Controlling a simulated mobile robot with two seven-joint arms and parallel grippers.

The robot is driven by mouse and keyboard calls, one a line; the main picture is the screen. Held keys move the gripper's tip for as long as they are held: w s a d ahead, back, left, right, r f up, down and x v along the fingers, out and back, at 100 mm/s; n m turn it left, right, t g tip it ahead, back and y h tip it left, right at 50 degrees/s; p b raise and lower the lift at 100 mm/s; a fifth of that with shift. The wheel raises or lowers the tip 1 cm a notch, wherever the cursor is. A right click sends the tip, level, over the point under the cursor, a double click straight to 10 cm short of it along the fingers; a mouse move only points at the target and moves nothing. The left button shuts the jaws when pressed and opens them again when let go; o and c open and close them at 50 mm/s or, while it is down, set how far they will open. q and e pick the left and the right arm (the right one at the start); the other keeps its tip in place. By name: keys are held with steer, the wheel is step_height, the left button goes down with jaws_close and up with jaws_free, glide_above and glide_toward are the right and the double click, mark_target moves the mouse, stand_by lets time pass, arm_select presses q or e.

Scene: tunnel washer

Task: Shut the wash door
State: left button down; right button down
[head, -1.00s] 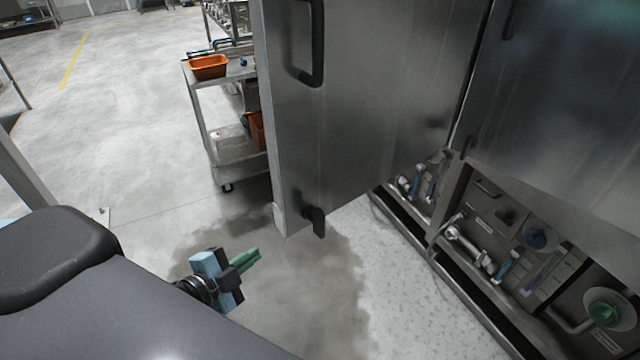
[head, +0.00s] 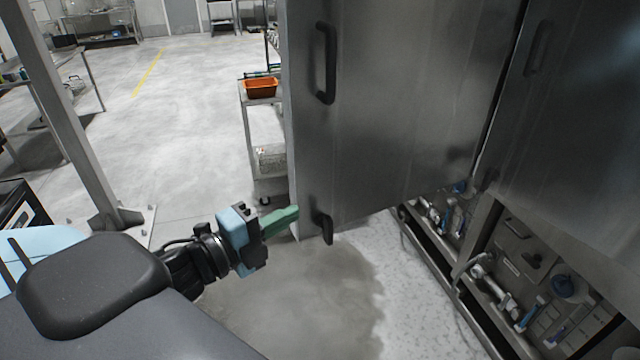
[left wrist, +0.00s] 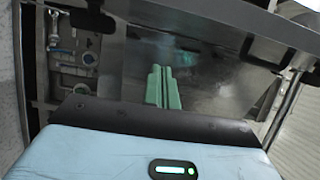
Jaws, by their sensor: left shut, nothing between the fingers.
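The wash door (head: 400,110) is a tall brushed-steel panel standing open, its free edge on the left. It has a black upper handle (head: 326,62) and a black lower latch handle (head: 324,229). My left gripper (head: 297,211), with a blue body and green fingers, is shut and empty at the door's lower left edge. Its fingertips look very close to that edge; I cannot tell whether they touch. The shut green fingers also show in the left wrist view (left wrist: 163,72), in front of a steel panel (left wrist: 215,85). My right gripper is not in view.
Another steel panel (head: 575,130) stands to the right. Valves and pipes (head: 495,285) fill the bay beneath it. A cart with an orange bin (head: 261,88) stands behind the door's free edge. A steel post (head: 65,120) rises at left. The wet floor (head: 310,300) below the door is clear.

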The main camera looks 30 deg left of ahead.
mark_target(318, 183)
arm_select(q)
steer(key=shift+w, duration=0.15)
steer(key=w, duration=1)
steer(key=shift+w+d+p, duration=0.2)
steer(key=shift+w+p, duration=0.2)
steer(key=shift+w+a, duration=0.3)
steer(key=shift+a, duration=0.25)
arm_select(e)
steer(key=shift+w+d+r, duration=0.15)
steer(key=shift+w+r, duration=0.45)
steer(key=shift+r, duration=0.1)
